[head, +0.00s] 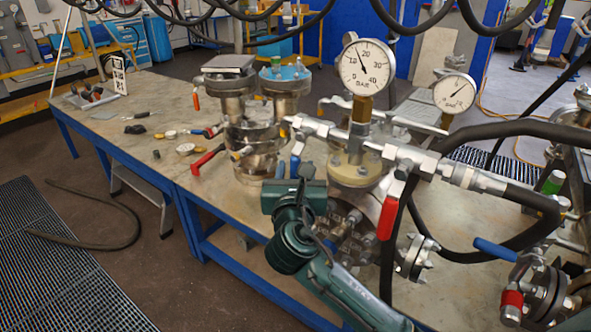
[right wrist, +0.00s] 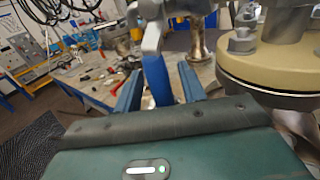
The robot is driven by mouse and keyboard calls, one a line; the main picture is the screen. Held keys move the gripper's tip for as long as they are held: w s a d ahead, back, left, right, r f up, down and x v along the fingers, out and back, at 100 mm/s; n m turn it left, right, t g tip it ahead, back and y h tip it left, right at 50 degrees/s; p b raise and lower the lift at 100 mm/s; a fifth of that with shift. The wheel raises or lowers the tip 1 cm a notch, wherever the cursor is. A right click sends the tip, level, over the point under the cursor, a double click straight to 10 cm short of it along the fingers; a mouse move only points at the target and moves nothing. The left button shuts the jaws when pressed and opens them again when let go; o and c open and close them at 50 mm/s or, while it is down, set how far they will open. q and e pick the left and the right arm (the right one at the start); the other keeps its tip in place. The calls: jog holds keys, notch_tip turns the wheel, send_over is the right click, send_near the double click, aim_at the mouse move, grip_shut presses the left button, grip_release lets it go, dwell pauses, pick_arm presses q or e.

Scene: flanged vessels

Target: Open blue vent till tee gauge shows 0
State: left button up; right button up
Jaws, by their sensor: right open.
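The tee gauge (head: 365,66) is a round white dial marked in BAR, standing on a brass stem above the silver tee pipework (head: 365,142). Its needle points up and a little left, clearly off 0. The blue vent lever (right wrist: 157,78) hangs down from a silver valve body (right wrist: 153,30) in the right wrist view. My right gripper (head: 294,172) is open below the left end of the tee pipework. In the right wrist view its two blue fingers (right wrist: 160,88) stand on either side of the lever, with a gap visible. My left gripper is not in view.
A red lever (head: 388,217) hangs right of the tee, close to my right arm. A second gauge (head: 455,93) and a black hose (head: 500,130) are further right. A flanged vessel (head: 252,135) stands left. Another blue lever (head: 495,249) is at lower right.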

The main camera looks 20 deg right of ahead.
grip_shut()
dwell(0.5)
